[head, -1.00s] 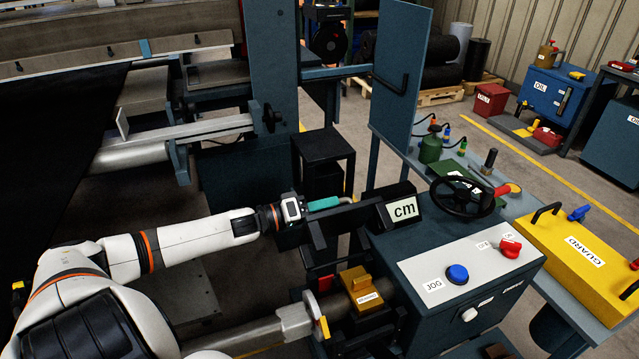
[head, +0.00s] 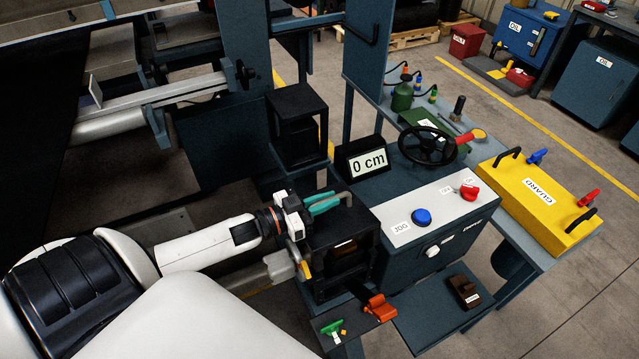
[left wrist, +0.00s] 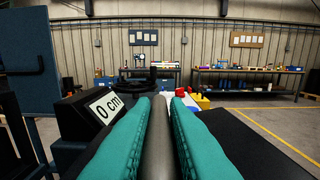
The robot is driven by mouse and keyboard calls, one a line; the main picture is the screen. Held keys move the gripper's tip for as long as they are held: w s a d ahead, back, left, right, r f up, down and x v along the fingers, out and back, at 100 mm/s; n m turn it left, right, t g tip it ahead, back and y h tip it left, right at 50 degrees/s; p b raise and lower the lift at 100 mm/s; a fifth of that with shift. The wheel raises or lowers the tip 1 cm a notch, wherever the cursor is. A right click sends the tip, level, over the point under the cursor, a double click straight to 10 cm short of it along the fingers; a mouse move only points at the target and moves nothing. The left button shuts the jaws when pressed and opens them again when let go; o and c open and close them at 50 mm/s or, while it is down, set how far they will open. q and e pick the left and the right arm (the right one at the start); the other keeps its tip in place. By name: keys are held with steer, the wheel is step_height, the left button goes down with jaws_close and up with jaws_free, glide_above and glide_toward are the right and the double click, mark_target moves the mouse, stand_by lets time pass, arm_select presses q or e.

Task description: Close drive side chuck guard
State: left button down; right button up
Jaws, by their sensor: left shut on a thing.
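The drive side chuck guard is a black open-framed box (head: 340,258) at the shaft's end, left of the control console. It stands down around the chuck; a brown part (head: 346,247) shows through its opening. A grey bar handle (head: 345,197) is at its top. My left gripper (head: 325,204), with teal fingers, is shut on this handle. In the left wrist view the grey handle (left wrist: 158,140) lies between both teal fingers. Whether the guard sits fully down cannot be told. My right gripper is not in view.
The console has a "0 cm" display (head: 367,162), a handwheel (head: 428,146), a blue JOG button (head: 421,216) and a red switch (head: 468,194). A second black frame (head: 297,125) stands behind. A yellow GUARD cover (head: 540,195) lies on the right bench. An orange latch (head: 380,308) is below the guard.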

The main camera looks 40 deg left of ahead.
arm_select(q)
steer(key=shift+s+d+f+m, duration=0.35)
steer(key=shift+d+f+m, duration=0.15)
steer(key=shift+d, duration=0.1)
steer(key=shift+s+d+f, duration=0.2)
steer(key=shift+d+f, duration=0.15)
steer(key=shift+d, duration=0.1)
steer(key=c, duration=1.5)
jaws_free()
steer(key=shift+a, duration=0.1)
steer(key=shift+o, duration=0.2)
steer(key=b+v, duration=0.2)
steer(key=v, duration=1)
steer(key=shift+b, duration=0.35)
steer(key=shift+f, duration=0.1)
